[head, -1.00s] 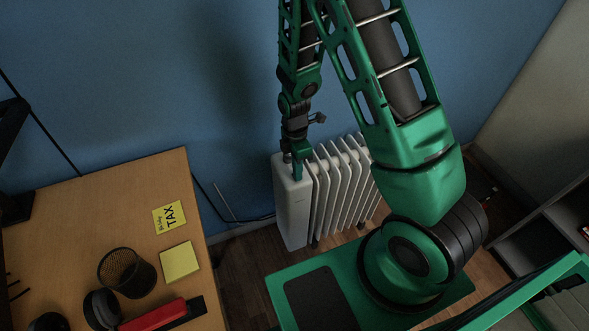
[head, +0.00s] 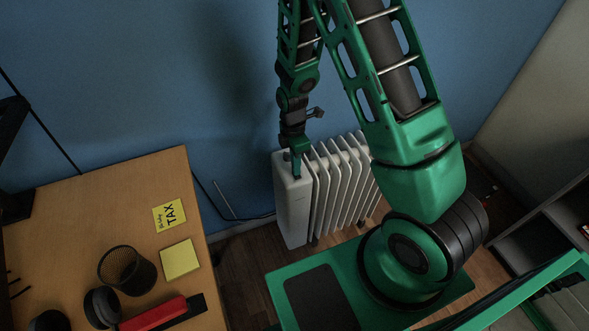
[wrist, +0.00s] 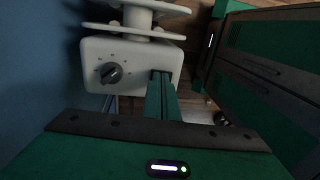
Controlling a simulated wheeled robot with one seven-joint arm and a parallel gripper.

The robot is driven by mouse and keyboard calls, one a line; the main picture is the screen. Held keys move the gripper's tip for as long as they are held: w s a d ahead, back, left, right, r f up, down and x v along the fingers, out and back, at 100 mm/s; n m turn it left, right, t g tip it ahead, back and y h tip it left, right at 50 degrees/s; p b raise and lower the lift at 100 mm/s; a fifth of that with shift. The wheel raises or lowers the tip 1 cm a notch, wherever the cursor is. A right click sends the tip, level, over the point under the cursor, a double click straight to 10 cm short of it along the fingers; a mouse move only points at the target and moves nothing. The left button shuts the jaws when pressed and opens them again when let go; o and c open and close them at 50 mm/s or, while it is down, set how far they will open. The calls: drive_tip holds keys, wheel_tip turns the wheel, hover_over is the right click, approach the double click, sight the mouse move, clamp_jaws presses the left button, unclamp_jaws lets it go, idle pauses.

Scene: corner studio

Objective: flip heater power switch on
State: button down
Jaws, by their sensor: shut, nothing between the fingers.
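The white heater (head: 292,205) stands on the floor against the blue wall, with its control end toward the desk. In the wrist view its control panel (wrist: 137,88) shows a dark round dial (wrist: 110,73) with small marks around it. A dark recess shows around the tips; the power switch itself is not clearly visible, probably hidden by the fingers.
A wooden desk (head: 95,215) stands to the left with yellow notes (head: 180,260), a mesh cup (head: 128,270) and a red object (head: 153,314). A dark cable runs along the wall. A shelf (head: 540,235) stands at the right.

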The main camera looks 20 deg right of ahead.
drive_tip(key=shift+r, duration=0.1)
wheel_tip(320, 180, up, 14)
drive_tip(key=w, duration=0.1)
drive_tip(key=shift+w, duration=0.4)
idle(0.5)
drive_tip(key=shift+s, duration=0.8)
drive_tip(key=f, duration=0.4)
drive_tip(key=s+f, duration=0.1)
drive_tip(key=f, duration=0.9)
drive_tip(key=shift+s+f, duration=0.1)
drive_tip(key=shift+s, duration=0.3)
